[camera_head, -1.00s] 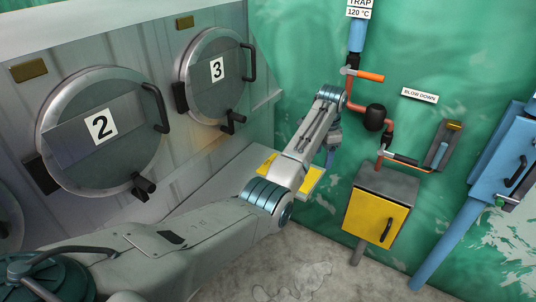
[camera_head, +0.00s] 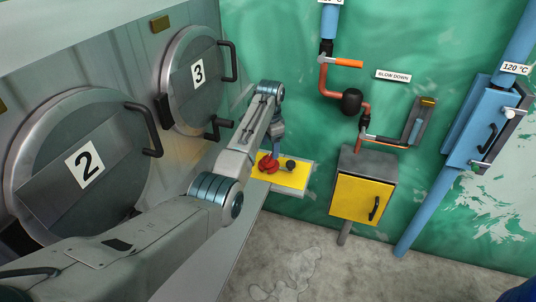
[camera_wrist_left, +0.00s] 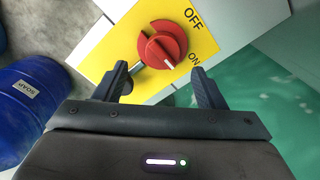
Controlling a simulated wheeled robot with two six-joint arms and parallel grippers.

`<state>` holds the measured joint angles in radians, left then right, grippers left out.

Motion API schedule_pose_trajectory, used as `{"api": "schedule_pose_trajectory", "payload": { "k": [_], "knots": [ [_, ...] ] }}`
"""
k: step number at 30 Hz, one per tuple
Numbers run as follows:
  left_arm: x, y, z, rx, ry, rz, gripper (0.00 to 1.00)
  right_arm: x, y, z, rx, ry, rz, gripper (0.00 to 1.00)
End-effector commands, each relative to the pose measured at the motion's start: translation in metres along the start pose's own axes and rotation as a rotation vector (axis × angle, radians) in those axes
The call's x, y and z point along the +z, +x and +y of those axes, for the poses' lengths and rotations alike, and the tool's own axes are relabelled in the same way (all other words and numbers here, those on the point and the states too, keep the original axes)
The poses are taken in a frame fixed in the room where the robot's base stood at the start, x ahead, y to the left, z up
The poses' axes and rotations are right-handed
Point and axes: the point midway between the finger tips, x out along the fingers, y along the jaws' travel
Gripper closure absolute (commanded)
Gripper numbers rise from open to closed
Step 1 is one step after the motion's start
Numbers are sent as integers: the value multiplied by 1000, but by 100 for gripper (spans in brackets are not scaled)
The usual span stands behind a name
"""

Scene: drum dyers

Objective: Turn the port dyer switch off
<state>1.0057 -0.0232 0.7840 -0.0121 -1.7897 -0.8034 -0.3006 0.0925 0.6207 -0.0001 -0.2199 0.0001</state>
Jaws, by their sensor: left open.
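A red rotary switch knob (camera_head: 268,165) sits on a yellow plate (camera_head: 290,181) at the end of a grey ledge. In the left wrist view the knob (camera_wrist_left: 162,45) has a white mark at its lower edge, nearer the ON label (camera_wrist_left: 195,59) than the OFF label (camera_wrist_left: 193,18). My left gripper (camera_wrist_left: 160,70) is open, its two dark fingers either side of the knob's near edge, apparently not touching it. In the head view the left gripper (camera_head: 275,150) is over the knob, its fingers partly hidden. My right gripper is not in view.
Drum doors 2 (camera_head: 85,160) and 3 (camera_head: 198,75) line the left. A yellow-fronted box (camera_head: 357,197) stands right of the plate. A blue barrel (camera_wrist_left: 30,100) shows in the wrist view.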

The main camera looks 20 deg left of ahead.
Motion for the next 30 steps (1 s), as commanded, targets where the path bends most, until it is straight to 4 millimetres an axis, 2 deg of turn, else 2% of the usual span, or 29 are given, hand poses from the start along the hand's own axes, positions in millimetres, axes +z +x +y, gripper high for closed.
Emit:
{"api": "schedule_pose_trajectory", "payload": {
  "k": [4,9,13,20,21,27,28,30],
  "knots": [
    [1,26,0,3,-1,-4,36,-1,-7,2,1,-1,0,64],
    [1,46,0,1,-1,-2,36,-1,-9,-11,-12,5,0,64],
    [1,53,0,0,-1,-1,36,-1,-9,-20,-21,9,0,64],
    [1,54,0,0,-1,-1,36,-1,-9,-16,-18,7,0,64],
    [1,54,0,0,-1,-1,38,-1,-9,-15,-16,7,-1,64],
    [1,54,0,0,-1,0,77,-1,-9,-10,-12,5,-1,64],
    [1,54,0,0,-1,0,81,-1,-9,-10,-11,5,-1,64],
    [1,54,0,0,-1,0,81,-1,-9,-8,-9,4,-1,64]
  ]
}}
